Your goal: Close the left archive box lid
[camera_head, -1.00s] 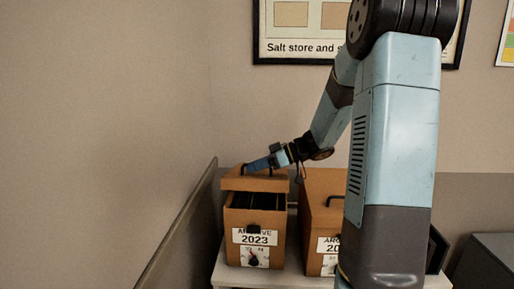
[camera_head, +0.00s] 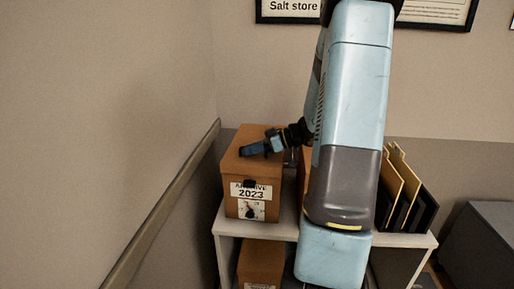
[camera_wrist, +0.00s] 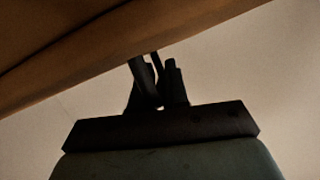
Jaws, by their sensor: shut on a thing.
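The left archive box (camera_head: 236,205) is brown, with a white label reading 2023, and stands on the white shelf unit. Its lid (camera_head: 236,150) lies down over the top, with no dark opening showing at the front. I cannot tell from here whether the lid is fully seated at the back.
A second brown box is mostly hidden behind my arm. Black and yellow folders (camera_head: 400,190) stand at the right of the white shelf unit (camera_head: 270,229). Another brown box (camera_head: 262,263) sits on the lower shelf. A wall rail (camera_head: 165,200) runs close on the left.

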